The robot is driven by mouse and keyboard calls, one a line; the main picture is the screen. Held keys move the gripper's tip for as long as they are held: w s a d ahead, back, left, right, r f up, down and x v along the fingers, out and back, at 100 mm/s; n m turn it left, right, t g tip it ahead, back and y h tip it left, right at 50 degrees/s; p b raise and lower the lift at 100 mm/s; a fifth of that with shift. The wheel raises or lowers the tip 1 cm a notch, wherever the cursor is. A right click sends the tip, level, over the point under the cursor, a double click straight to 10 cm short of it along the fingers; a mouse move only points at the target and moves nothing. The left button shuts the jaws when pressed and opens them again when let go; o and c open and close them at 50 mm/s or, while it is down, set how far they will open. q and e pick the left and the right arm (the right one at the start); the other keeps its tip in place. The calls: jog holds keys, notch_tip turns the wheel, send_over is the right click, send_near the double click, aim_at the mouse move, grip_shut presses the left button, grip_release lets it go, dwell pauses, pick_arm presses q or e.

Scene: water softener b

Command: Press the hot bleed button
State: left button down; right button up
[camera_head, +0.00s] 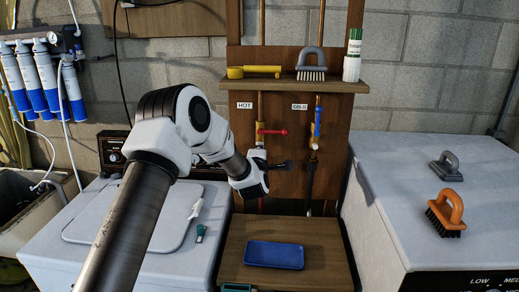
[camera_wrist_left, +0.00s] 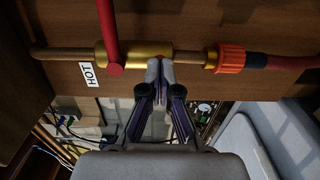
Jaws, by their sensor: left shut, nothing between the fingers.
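The hot valve hangs on the wooden panel under the HOT label (camera_head: 244,105). It has a brass body (camera_wrist_left: 128,54) and a red lever (camera_head: 272,131). In the wrist view the lever (camera_wrist_left: 112,32) crosses the left part of the body, and the HOT label (camera_wrist_left: 90,74) is below it. My left gripper (camera_head: 286,165) is just below the hot valve in the head view. In the wrist view its fingertips (camera_wrist_left: 160,70) are shut and empty, at the lower edge of the brass body. They hide part of that edge. I cannot tell whether they touch, and no bleed button shows clearly.
The cold valve with its blue lever (camera_head: 317,122) is on the right, under the COLD label (camera_head: 300,107). A blue tray (camera_head: 274,255) lies on the lower wooden surface. White appliances flank the panel.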

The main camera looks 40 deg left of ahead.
pick_arm(q)
jog(key=b+v, duration=0.1)
jog(key=v, duration=0.4)
jog(key=shift+s+d, duration=0.1)
jog(key=shift+s, duration=0.1)
jog(key=shift+f, duration=0.15)
dwell(0.6)
